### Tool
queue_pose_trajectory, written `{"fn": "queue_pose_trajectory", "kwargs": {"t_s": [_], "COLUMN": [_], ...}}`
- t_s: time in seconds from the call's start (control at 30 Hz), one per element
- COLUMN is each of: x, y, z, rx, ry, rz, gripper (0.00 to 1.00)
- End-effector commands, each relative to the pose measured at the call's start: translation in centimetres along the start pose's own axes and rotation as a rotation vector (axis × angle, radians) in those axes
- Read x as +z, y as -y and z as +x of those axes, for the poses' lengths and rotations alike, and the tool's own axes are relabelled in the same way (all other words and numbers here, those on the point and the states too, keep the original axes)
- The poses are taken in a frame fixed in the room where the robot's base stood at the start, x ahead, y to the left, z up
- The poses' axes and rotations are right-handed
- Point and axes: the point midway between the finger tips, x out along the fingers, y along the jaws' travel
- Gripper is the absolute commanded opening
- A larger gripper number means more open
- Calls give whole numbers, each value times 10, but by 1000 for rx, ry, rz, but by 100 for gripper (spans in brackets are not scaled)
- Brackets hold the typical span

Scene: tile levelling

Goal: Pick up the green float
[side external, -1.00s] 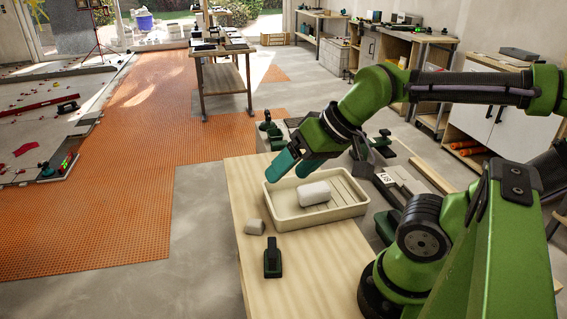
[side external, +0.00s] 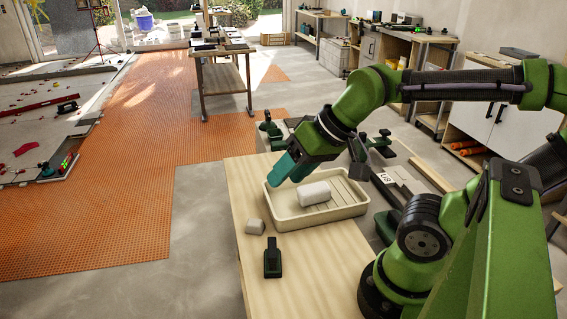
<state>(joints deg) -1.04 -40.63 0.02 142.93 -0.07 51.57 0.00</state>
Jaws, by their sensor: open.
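My gripper (side external: 274,178) is open and empty, with teal fingers pointing down and left above the back left part of a cream tray. From this side the fingers overlap. A dark green tool with a raised handle (side external: 270,131) stands behind the wooden table, beyond the gripper. Another dark green handled tool (side external: 380,148) is to the right of the gripper, partly hidden by my arm. A small dark green tool (side external: 272,262) lies on the table in front of the tray. I cannot tell for sure which one is the green float. My gripper touches none of them.
The cream tray (side external: 334,214) holds a whitish block (side external: 314,193) and stands on the wooden table (side external: 320,270). A small grey-beige piece (side external: 255,227) lies left of the tray. A grey level-like bar (side external: 395,185) lies right of it. The table's front is mostly clear.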

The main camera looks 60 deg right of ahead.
Motion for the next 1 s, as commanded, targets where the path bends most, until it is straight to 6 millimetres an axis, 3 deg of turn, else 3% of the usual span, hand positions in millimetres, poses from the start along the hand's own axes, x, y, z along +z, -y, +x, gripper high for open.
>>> {"fn": "queue_pose_trajectory", "kwargs": {"t_s": [0.17, 0.4, 0.7, 1.0], "x": [-3, -7, -8, 20], "y": [10, 16, 12, -10], "z": [30, 63, 61, 108], "rx": [84, 361, 520, 523], "ry": [177, 378, 361, 363], "rz": [29, 337, 620, 624], "gripper": [51, 51, 51, 51]}}
